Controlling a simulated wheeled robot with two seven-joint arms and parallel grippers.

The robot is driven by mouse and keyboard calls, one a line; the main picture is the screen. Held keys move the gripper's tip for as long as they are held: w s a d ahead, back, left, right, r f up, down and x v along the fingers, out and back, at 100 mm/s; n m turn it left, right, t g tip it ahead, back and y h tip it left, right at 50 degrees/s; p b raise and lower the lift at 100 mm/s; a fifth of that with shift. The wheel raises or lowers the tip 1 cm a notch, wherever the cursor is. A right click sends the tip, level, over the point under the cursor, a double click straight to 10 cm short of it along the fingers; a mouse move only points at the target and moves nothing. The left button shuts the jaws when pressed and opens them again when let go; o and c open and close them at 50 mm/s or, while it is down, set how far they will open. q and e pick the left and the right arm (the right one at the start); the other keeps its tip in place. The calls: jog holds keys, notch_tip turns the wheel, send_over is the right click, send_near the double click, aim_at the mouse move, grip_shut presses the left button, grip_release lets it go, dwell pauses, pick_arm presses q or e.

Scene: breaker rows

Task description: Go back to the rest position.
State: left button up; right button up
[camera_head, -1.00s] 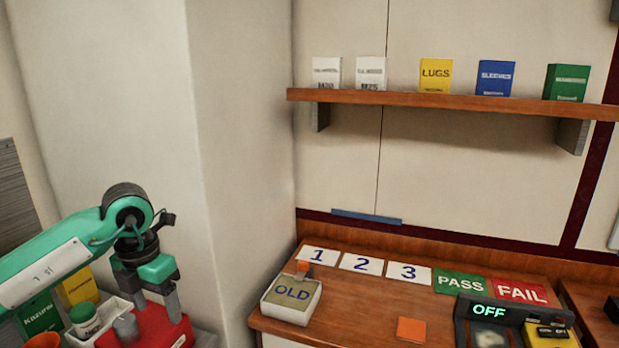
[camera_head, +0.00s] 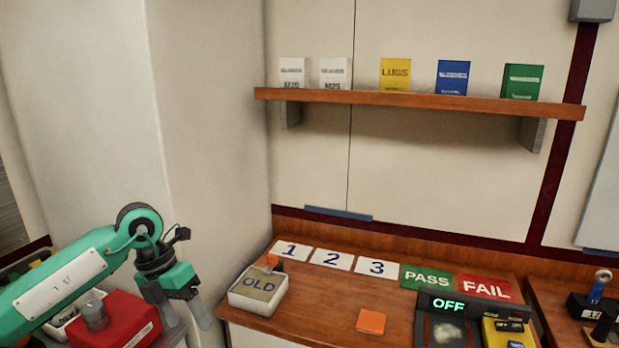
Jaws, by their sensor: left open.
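My left gripper (camera_head: 183,318) is open and empty, with its fingers pointing down. It hangs at the lower left, between a red box (camera_head: 118,318) and the white tray marked OLD (camera_head: 246,305). My left arm comes in from the left edge. My right gripper does not show.
The wooden bench (camera_head: 310,302) carries cards 1 (camera_head: 291,250), 2 (camera_head: 331,259) and 3 (camera_head: 376,267), green PASS (camera_head: 426,277) and red FAIL (camera_head: 485,287) signs, an orange square (camera_head: 371,321) and a tester reading OFF (camera_head: 447,305). A shelf (camera_head: 400,97) with several boxes hangs above.

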pick_arm(q)
jog(key=w+d+f+n+t+h, duration=0.3)
jog(key=w+d+f+n+h, duration=0.55)
jog(key=d+f+h, duration=0.4)
jog(key=s+a+f+n+t+y, duration=0.1)
jog(key=a+f+n+t+y, duration=0.4)
jog(key=f, duration=0.6)
jog(key=s+a+f+n+t+y, duration=0.1)
jog(key=s+a+f+n+t, duration=0.1)
jog(key=f+n, duration=0.75)
jog(key=s+a+f+n+t+y, duration=0.1)
jog(key=a+f+n+t+y, duration=0.25)
jog(key=f, duration=0.95)
jog(key=s+a+f+n+g+y+p, duration=0.1)
jog(key=s+a+f+n+g+y, duration=0.2)
jog(key=s+f, duration=0.85)
jog(key=s+a+f+n+g+y, duration=0.25)
jog(key=s+f+n, duration=0.25)
jog(key=s+f, duration=0.6)
jog(key=s+f+n+g, duration=0.1)
jog(key=s+f+g, duration=0.2)
jog(key=s, duration=1.2)
jog(key=s+f+n+g, duration=0.2)
jog(key=s+f+g, duration=0.1)
jog(key=s, duration=1.2)
jog(key=shift+s+d+f+y, duration=0.15)
jog(key=shift+d+f+y, duration=0.3)
jog(key=shift+f, duration=0.3)
